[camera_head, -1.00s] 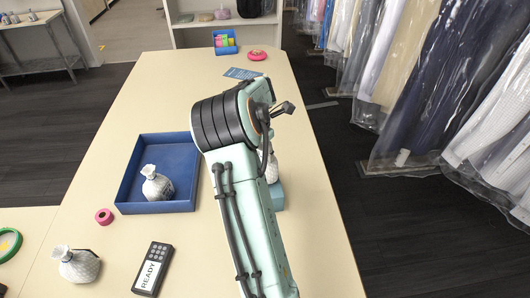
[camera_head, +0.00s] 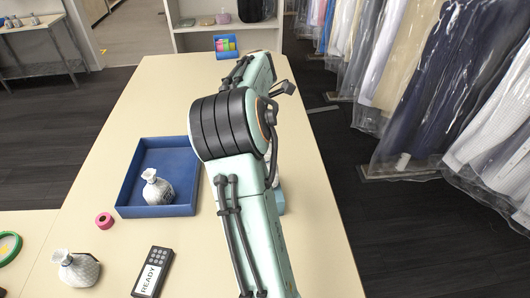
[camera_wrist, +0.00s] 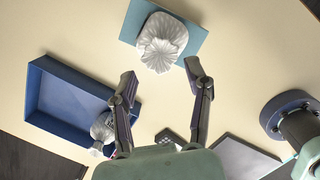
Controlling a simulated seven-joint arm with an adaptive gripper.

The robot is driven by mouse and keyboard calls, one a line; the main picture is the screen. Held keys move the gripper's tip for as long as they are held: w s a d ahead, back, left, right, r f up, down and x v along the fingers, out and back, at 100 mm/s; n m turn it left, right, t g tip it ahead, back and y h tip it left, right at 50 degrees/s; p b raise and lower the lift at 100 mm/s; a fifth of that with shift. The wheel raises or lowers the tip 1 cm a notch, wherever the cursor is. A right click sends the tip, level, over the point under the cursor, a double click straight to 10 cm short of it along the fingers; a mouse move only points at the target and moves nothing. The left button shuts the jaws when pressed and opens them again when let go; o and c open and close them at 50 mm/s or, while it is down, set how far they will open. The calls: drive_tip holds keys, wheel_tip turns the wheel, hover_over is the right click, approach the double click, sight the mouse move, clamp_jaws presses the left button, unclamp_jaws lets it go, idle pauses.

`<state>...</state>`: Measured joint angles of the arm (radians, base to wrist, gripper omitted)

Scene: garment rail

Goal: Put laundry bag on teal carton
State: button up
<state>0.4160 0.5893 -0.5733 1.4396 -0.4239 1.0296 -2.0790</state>
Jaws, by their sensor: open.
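A white, tied laundry bag (camera_wrist: 160,42) appears to rest on the teal carton (camera_wrist: 194,43) at the top of the wrist view. In the head view my arm hides most of that bag, and only an edge of the carton (camera_head: 281,203) shows. My gripper (camera_wrist: 160,72) is open and empty, its fingertips apart from the bag and just below it in the picture. A second white bag (camera_head: 157,187) is in the blue tray (camera_head: 128,189). A third bag (camera_head: 78,268) lies on the table at the front left.
A pink roll (camera_head: 104,220) and a dark device marked READY (camera_head: 152,272) are on the table (camera_head: 110,165). A small blue bin (camera_head: 226,47) with coloured items stands at the far end. Garments in clear covers (camera_head: 420,100) hang along the right.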

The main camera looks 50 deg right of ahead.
wheel_tip(320, 180, up, 5)
drive_tip(key=s+a+r+m+t+y, duration=0.1)
drive_tip(key=s+a+m+y, duration=0.3)
drive_tip(key=a, duration=0.8)
drive_tip(key=s+a+r+m+h, duration=0.15)
drive_tip(key=a+m, duration=0.35)
drive_tip(key=a, duration=0.7)
drive_tip(key=s+a+f+m+g, duration=0.1)
drive_tip(key=s+a+f+m, duration=0.4)
drive_tip(key=s, duration=0.8)
drive_tip(key=a+m, duration=0.2)
drive_tip(key=a, duration=0.2)
drive_tip(key=shift+s+a+f+m, duration=0.15)
drive_tip(key=shift+s+a+m, duration=0.2)
drive_tip(key=shift+m, duration=0.05)
